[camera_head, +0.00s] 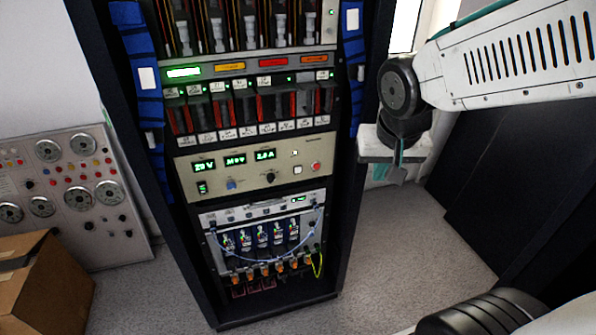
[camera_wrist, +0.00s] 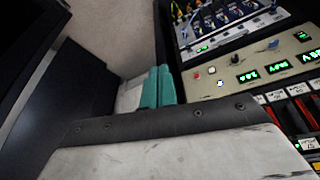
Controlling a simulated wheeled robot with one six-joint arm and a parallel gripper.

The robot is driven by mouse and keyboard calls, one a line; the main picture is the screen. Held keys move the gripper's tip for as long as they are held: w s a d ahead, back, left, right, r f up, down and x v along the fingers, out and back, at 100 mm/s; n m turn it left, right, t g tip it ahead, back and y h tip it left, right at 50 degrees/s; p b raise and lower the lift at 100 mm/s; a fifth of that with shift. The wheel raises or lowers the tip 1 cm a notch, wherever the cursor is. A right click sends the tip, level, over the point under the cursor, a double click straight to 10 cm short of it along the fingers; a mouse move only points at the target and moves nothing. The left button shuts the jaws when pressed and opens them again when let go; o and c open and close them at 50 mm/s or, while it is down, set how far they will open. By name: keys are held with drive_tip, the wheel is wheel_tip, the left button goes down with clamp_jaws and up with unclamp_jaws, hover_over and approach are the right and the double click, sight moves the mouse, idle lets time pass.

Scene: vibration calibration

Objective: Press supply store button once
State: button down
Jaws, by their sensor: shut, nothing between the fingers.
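The supply is a beige panel (camera_head: 225,185) in the rack, with green displays reading about 20 V and 2.0 A. At its right end are a red round button (camera_head: 316,166) and two small pale buttons, one upper (camera_head: 295,153) and one lower (camera_head: 297,170). Their labels are too small to read, so I cannot tell which is store. The panel (camera_wrist: 285,52) looks upside down in the wrist view, with the red button (camera_wrist: 196,75) at its left end. My gripper (camera_head: 398,168) is right of the rack, apart from the panel. Its teal fingers (camera_wrist: 157,87) are shut and empty.
Above the supply are rows of red and black modules (camera_head: 245,107). Below is a unit with blue cables (camera_head: 265,245). A gauge panel (camera_head: 75,195) and cardboard box (camera_head: 45,285) stand left. Grey floor (camera_head: 400,235) is clear right of the rack.

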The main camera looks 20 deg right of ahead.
sight(298, 170)
drive_tip(key=w+f+m+t+y, duration=0.1)
drive_tip(key=w+f+m+t, duration=0.25)
drive_tip(key=w+f, duration=0.9)
drive_tip(key=w+a+f+m+t+y, duration=0.1)
drive_tip(key=w+a+f+m+y, duration=0.2)
drive_tip(key=f, duration=0.6)
drive_tip(key=w+a+y, duration=0.1)
drive_tip(key=w+a, duration=0.1)
drive_tip(key=w, duration=0.1)
drive_tip(key=shift+w+a+m+t, duration=0.25)
drive_tip(key=shift+w+m+t, duration=0.1)
drive_tip(key=shift+w, duration=4.4)
drive_tip(key=shift+w, duration=0.45)
